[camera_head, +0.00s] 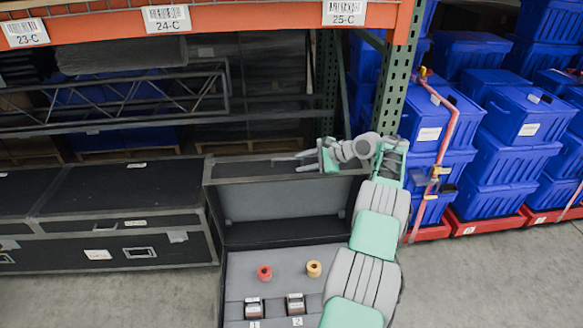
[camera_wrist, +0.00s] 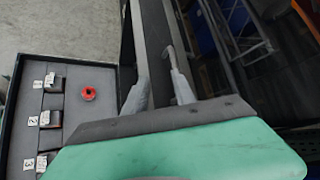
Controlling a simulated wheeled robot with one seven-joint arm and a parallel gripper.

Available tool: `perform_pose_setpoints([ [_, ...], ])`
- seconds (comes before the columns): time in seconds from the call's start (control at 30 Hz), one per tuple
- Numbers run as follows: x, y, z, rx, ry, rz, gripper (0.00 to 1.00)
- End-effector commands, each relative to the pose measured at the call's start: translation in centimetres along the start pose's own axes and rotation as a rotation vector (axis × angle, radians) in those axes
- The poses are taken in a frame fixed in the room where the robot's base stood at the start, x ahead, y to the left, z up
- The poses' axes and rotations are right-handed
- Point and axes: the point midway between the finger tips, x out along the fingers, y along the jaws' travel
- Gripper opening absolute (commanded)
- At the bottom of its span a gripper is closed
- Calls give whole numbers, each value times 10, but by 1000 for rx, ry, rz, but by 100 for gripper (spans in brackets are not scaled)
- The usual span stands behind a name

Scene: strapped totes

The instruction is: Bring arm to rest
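My gripper (camera_head: 284,164) is raised over the upper edge of an open black case (camera_head: 213,225), with its fingers pointing left. In the wrist view my gripper (camera_wrist: 155,58) shows two grey fingers standing apart, with nothing seen between them. My green and grey arm (camera_head: 370,235) rises along the right side of the case and bends left at the top.
The case's grey insert holds a red ring (camera_head: 264,272), a yellow ring (camera_head: 314,269) and labelled black items (camera_head: 295,305). Closed black cases (camera_head: 125,205) stand left. A rack with an orange beam (camera_head: 230,17) is behind. Strapped blue totes (camera_head: 435,115) stand right.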

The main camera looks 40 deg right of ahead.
Motion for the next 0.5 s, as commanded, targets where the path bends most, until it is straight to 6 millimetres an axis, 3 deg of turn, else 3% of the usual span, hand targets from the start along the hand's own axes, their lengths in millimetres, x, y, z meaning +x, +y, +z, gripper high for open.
perform_pose_setpoints([
  [0.17, -14, -1, 2, -2, -3, 1, 32],
  [0.5, -14, -2, 4, -5, -3, 1, 32],
])
